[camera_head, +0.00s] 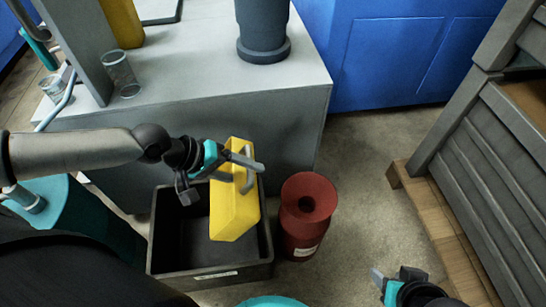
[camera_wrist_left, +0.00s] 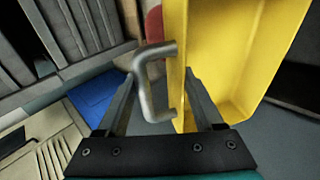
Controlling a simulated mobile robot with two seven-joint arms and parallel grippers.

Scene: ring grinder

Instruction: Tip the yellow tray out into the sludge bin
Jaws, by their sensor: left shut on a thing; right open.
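The yellow tray (camera_head: 235,203) is tipped steeply on its side over the dark sludge bin (camera_head: 262,270). My left gripper (camera_head: 247,162) is shut on the tray's grey metal handle (camera_head: 247,172). In the left wrist view the handle (camera_wrist_left: 145,82) sits between the fingers of the left gripper (camera_wrist_left: 160,95), beside the yellow tray wall (camera_wrist_left: 177,60). No contents show in the visible part of the tray. The visible bin floor is dark, with part of it hidden by the tray and arm. My right gripper (camera_head: 390,285) is open and empty at the lower right.
A red canister (camera_head: 307,240) with a round opening stands close to the bin's right side. A grey machine base (camera_head: 200,120) is behind the bin. A wooden pallet with grey slatted crates (camera_head: 490,180) stands at the right. Bare floor (camera_head: 365,190) lies between.

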